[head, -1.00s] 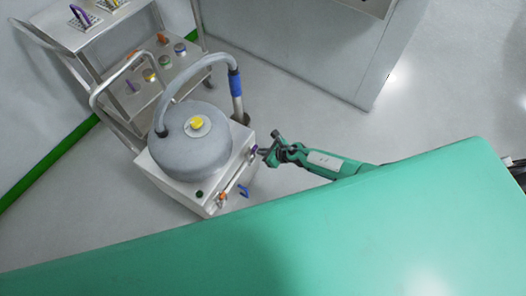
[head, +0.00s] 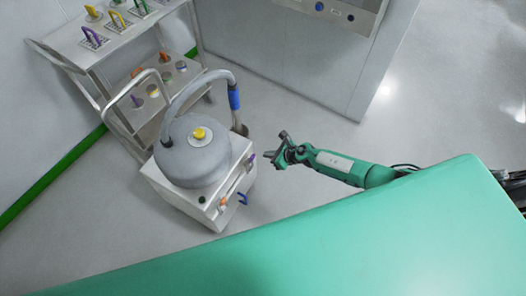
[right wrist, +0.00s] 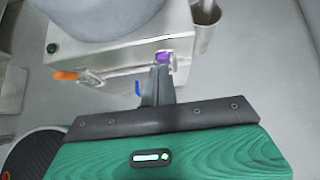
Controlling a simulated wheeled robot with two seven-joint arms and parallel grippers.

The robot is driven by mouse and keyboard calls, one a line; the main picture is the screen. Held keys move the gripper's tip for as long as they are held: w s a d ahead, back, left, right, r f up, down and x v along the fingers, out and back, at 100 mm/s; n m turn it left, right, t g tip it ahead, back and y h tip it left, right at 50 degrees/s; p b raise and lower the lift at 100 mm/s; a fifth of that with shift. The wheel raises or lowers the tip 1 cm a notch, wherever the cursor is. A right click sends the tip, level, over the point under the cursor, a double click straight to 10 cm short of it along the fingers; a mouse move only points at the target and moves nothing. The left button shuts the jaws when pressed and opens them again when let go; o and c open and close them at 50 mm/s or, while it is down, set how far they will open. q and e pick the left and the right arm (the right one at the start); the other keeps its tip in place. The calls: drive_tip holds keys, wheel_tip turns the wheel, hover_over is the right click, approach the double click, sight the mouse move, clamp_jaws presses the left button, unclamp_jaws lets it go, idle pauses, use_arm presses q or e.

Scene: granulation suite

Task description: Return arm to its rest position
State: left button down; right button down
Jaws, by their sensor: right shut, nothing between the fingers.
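My right arm (head: 340,166) is green and reaches in from the right in the head view. Its gripper (head: 271,157) is shut and empty, a little to the right of a grey vacuum-like machine (head: 195,150) and apart from it. In the right wrist view the shut fingers (right wrist: 160,72) point toward the machine's white base (right wrist: 120,88), in line with a purple part (right wrist: 163,57) on its side. My left gripper is not in view.
The machine has a yellow knob (head: 199,133), a hose with a blue band (head: 234,97) and an orange part (head: 222,203). A steel trolley (head: 75,45) with coloured-handled items stands behind it. A grey cabinet (head: 290,60) stands at the back. Floor right of the gripper is clear.

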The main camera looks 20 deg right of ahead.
drive_tip(key=shift+s, duration=0.1)
drive_tip(key=s+d+f+m+h, duration=0.3)
drive_tip(key=s+f+m, duration=0.65)
drive_tip(key=m, duration=0.35)
drive_tip(key=s+d+f+m+h, duration=0.25)
drive_tip(key=s+f+m, duration=0.55)
drive_tip(key=s+m, duration=0.4)
drive_tip(key=s+f+m+g, duration=0.3)
drive_tip(key=s+m, duration=0.5)
drive_tip(key=s, duration=0.6)
drive_tip(key=s+f+m+g+h, duration=0.1)
drive_tip(key=s+f+m+g, duration=0.2)
drive_tip(key=s+m, duration=0.6)
drive_tip(key=s+f, duration=0.2)
drive_tip(key=s, duration=0.4)
drive_tip(key=shift+s+f+g, duration=0.3)
drive_tip(key=shift+d, duration=0.1)
